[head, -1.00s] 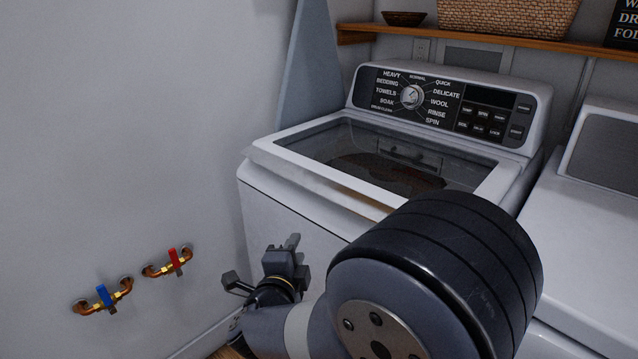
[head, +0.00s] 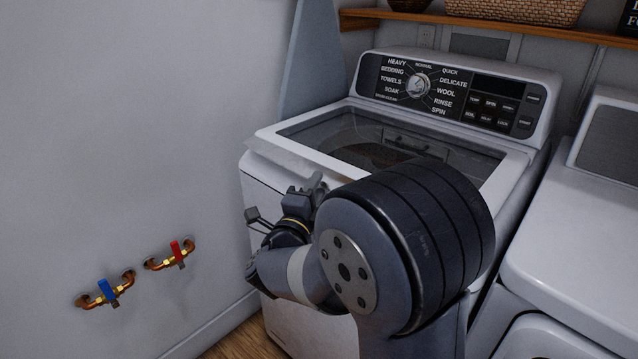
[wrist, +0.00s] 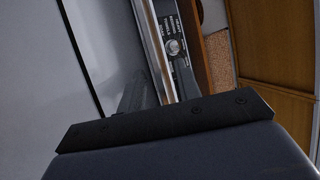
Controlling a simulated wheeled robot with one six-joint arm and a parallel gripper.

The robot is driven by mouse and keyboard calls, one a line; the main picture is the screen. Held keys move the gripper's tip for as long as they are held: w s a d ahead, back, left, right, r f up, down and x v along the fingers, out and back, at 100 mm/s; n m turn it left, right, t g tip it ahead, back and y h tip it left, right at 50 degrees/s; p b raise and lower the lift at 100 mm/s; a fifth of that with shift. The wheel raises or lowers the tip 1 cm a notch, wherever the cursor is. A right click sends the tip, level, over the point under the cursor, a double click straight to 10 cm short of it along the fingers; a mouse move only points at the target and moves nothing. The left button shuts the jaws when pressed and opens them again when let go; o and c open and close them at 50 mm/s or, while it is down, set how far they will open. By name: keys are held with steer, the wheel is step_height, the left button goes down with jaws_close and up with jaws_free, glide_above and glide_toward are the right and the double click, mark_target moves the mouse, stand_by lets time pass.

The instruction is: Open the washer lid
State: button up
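The washer (head: 275,200) stands against the back wall, with its control panel and dial at the back. Its lid (head: 270,151), a white frame around a dark window, looks down flat on the washer top. My gripper (head: 308,192) is in front of the washer, just below the lid's front edge in the head view. Whether it touches the washer I cannot tell. My arm hides part of the washer's front and the lid's right front edge. The finger gap is too small to judge. The wrist view shows the control dial (wrist: 173,47) turned sideways beyond my gripper.
A dryer (head: 590,240) stands close on the right. A wooden shelf (head: 480,28) with baskets runs above the washer. Red and blue valves (head: 178,254) stick out of the left wall.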

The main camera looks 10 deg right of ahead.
steer(key=shift+x, duration=1.05)
jaws_close()
